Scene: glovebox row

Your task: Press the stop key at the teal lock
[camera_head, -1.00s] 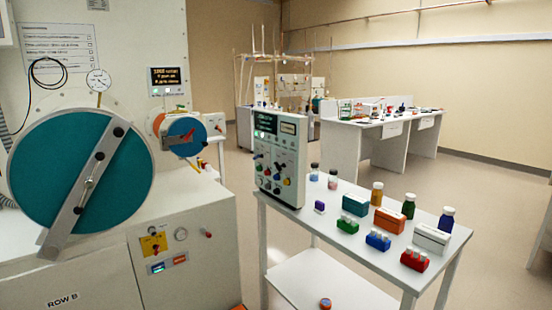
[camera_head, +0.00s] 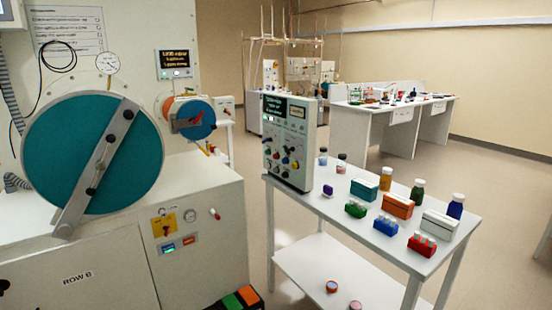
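The large teal lock (camera_head: 75,160) is a round door with a grey diagonal bar across it, on the white cabinet at the left. Below and right of it on the cabinet front is a small panel with a green-lit key (camera_head: 168,248) and a red-orange key (camera_head: 188,240) side by side. Their lettering is too small to read. A smaller round port (camera_head: 190,118) with an orange rim is to the right of the lock. Neither of my grippers is in view.
A white cart (camera_head: 345,232) holds a grey control box (camera_head: 288,143), several bottles and coloured blocks. Striped orange, green and black material (camera_head: 238,298) lies at the cabinet's foot. White benches (camera_head: 385,125) stand behind; floor between is clear.

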